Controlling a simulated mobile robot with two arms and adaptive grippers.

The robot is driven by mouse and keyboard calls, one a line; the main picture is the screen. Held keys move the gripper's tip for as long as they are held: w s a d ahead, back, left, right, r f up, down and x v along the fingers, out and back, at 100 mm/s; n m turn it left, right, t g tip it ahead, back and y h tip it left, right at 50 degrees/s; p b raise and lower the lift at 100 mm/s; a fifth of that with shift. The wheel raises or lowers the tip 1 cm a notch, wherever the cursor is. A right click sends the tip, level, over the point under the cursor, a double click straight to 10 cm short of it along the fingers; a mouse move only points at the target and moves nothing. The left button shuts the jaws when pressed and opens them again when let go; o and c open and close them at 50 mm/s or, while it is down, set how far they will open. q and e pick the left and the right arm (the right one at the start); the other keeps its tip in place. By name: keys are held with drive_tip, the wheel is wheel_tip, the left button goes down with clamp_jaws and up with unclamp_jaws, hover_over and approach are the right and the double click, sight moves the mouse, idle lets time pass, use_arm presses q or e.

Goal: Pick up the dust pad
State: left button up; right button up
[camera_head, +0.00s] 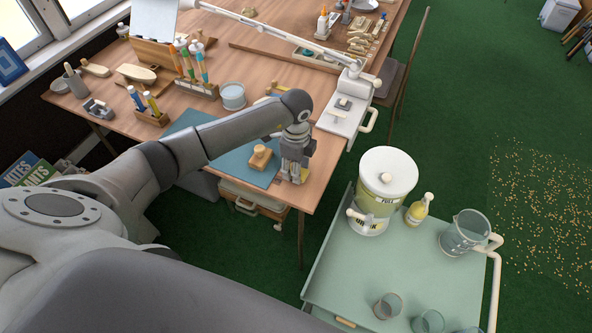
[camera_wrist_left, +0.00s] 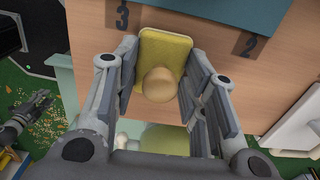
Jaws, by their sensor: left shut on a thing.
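The dust pad is a yellow pad with a round wooden knob. It fills the middle of the left wrist view (camera_wrist_left: 176,46), and a bit of its yellow shows in the head view (camera_head: 304,174). My left gripper (camera_head: 296,170) points down at the front right corner of the workbench (camera_head: 325,150). Its fingers (camera_wrist_left: 160,95) are shut on the dust pad, one on each side of the knob. Whether the pad touches the bench is unclear. A dark jointed shape (camera_wrist_left: 27,118) at the left edge of the wrist view looks like my right gripper; its jaws are unclear.
A wooden block with a knob (camera_head: 261,157) sits on the blue-green mat (camera_head: 208,140) beside the gripper. A white lamp base (camera_head: 345,115) stands close behind. The cart (camera_head: 345,265) at right holds a dispenser (camera_head: 385,180), a yellow bottle (camera_head: 417,210) and a jug (camera_head: 463,235).

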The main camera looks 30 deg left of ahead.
use_arm(q)
drive_tip(key=shift+r, duration=0.1)
drive_tip(key=shift+w+r+b, duration=0.1)
drive_tip(key=shift+r+b, duration=0.25)
drive_tip(key=shift+r, duration=0.25)
drive_tip(key=s+d+r+b, duration=0.2)
drive_tip(key=s+d+r, duration=0.1)
drive_tip(key=s+r, duration=0.8)
drive_tip(key=s, duration=0.2)
drive_tip(key=shift+s+d+r, duration=0.3)
drive_tip(key=shift+s+r, duration=0.05)
